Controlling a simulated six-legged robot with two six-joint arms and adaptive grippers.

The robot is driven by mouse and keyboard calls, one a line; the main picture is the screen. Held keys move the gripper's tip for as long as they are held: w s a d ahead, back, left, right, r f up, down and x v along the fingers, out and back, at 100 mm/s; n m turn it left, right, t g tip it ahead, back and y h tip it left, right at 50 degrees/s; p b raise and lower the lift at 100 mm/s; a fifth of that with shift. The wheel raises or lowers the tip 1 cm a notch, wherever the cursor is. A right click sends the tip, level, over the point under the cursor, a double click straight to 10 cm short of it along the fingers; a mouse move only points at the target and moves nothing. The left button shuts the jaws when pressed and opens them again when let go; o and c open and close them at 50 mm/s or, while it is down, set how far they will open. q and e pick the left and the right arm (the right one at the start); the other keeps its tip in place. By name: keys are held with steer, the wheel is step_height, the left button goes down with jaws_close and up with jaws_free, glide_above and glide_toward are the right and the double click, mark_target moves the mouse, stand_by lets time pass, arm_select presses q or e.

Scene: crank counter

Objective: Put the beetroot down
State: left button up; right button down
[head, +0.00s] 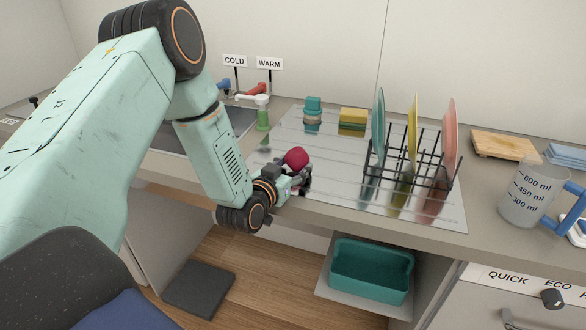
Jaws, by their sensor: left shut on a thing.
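The beetroot (296,157) is a dark red round thing near the front left of the shiny draining surface (325,180). My left gripper (300,174) is shut on it, reaching in from the left over the counter's front edge. The gripper's fingers partly hide the beetroot's lower side. I cannot tell whether the beetroot touches the surface. My right gripper is not in view.
A black rack (412,165) with upright plates stands right of the beetroot. A yellow sponge (352,118) and a teal item (313,104) sit behind. A measuring jug (527,198) stands at right. Bare shiny surface lies between the beetroot and the rack.

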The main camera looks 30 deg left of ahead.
arm_select(q)
steer(key=shift+w+f, duration=0.15)
steer(key=shift+f, duration=0.1)
steer(key=o, duration=1.2)
